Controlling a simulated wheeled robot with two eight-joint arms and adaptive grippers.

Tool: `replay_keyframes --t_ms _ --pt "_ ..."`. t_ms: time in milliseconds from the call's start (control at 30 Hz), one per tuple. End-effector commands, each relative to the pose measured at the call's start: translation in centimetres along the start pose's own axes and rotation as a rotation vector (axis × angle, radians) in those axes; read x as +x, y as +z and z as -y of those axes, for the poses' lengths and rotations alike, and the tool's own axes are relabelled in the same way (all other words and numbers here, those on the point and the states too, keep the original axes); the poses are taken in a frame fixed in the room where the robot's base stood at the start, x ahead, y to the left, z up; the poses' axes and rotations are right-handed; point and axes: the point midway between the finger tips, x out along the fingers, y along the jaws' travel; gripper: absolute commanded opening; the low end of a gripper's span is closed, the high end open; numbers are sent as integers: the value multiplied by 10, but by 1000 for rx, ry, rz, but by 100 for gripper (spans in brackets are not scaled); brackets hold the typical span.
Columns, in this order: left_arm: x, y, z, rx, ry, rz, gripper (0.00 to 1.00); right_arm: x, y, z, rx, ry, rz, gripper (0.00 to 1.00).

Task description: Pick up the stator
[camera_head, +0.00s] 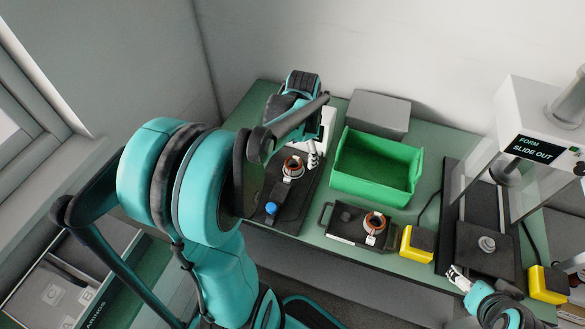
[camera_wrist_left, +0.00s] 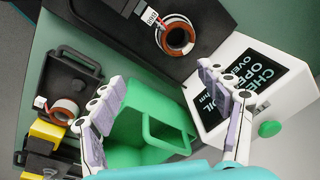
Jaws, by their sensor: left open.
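One stator (camera_head: 293,168), a copper-coloured ring with a white tag, sits on a black test fixture (camera_head: 262,190) at the left of the bench. It also shows at the top of the left wrist view (camera_wrist_left: 177,40). A second stator (camera_head: 375,221) sits in a black tray (camera_head: 341,230); the left wrist view shows it at the left (camera_wrist_left: 63,110). My left gripper (camera_head: 313,155) is open and empty, just right of the fixture's stator in the head view. My right gripper (camera_head: 457,277) is at the lower right, small; its jaw state is unclear.
A green bin (camera_head: 345,179) stands right of the fixture, with a grey box (camera_head: 379,112) behind it. A white tester with a dark screen (camera_wrist_left: 238,85) stands beside the fixture. Yellow blocks (camera_head: 417,243) and a press station (camera_head: 548,115) are at the right.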

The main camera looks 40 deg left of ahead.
Motion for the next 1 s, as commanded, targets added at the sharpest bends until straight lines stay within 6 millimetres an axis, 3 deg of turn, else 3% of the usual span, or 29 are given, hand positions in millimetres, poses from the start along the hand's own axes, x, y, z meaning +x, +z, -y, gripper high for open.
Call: replay_keyframes --t_ms 100,267,633,867,1000 --pt "24 6 26 45 44 46 76 2 2 0 0 0 0 77" --pt "40 12 40 82 76 73 76 3 2 0 0 0 0 77" --pt "78 16 39 87 80 76 76 17 12 0 0 0 0 77" --pt "114 20 36 88 79 74 76 33 24 0 0 0 0 77" --pt "118 20 36 88 78 72 76 33 24 0 0 0 0 77"
